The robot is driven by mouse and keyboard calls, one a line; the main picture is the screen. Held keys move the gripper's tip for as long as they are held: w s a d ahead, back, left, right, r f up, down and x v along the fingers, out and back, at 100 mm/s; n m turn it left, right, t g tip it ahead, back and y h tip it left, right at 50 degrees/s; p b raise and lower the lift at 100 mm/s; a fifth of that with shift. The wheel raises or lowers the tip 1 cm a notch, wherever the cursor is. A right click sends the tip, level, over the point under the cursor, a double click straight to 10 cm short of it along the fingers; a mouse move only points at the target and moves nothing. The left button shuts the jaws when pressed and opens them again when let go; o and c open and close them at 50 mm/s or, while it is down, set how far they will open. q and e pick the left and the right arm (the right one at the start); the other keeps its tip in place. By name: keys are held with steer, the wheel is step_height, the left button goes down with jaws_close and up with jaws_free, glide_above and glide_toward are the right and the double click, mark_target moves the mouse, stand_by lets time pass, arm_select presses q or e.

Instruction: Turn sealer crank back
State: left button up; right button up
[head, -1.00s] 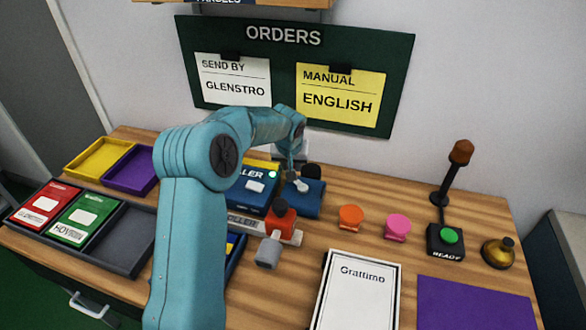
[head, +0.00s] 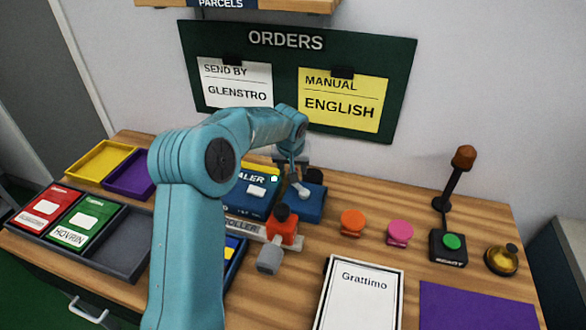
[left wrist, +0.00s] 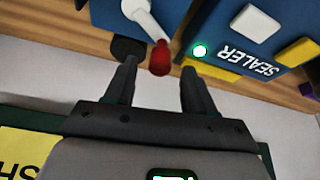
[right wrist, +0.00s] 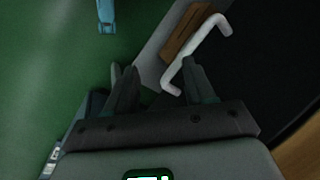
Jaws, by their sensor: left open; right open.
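The blue sealer (head: 257,194) stands on the wooden table, partly behind my left arm, with a lit green lamp. Its light grey crank arm (head: 300,190) lies over the blue part at its right. In the left wrist view the crank arm (left wrist: 143,17) ends in a red knob (left wrist: 160,58). My left gripper (left wrist: 158,68) is open, with its fingertips on either side of the knob; neither finger visibly touches it. In the head view this gripper (head: 293,162) is small and partly hidden. My right gripper (right wrist: 155,75) is open and empty, away from the sealer.
A red-and-grey device (head: 282,228) stands in front of the sealer. Orange (head: 352,222) and pink (head: 400,232) stamps stand to the right. A framed Grattimo sheet (head: 362,290) lies in front. A white handle (right wrist: 200,52) is close to my right gripper.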

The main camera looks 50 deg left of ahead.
arm_select(q)
steer(key=v, duration=1.4)
steer(key=shift+s+r+b, duration=0.2)
steer(key=shift+r+b, duration=0.1)
steer(key=shift+s+d, duration=0.1)
steer(key=shift+s, duration=0.05)
